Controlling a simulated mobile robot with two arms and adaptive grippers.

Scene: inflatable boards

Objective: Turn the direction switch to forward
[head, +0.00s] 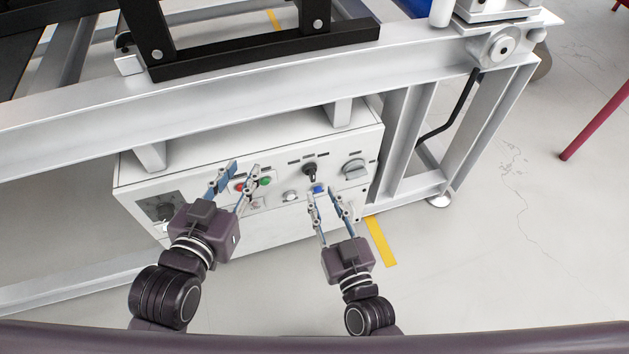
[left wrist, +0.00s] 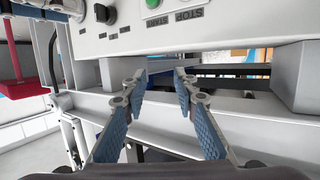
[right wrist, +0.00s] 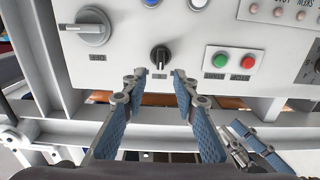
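A small black rotary knob (head: 309,170), which looks like the direction switch, sits on the white control panel (head: 140,182). In the right wrist view the knob (right wrist: 160,57) stands just beyond and between my fingertips, its grip roughly upright in the picture; its label is too small to read. My right gripper (head: 323,193) is open and empty, in front of the panel, apparently not touching the knob. My left gripper (head: 241,172) is open and empty, near the green button (head: 265,181) and red button (head: 239,187). The knob also shows in the left wrist view (left wrist: 106,14).
A larger grey rotary switch (head: 355,167) is beside the knob. A blue button (head: 318,189) and a white one (head: 290,196) lie below it. A metal frame beam (head: 230,92) runs above the panel, with a frame leg (head: 405,130) at its right.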

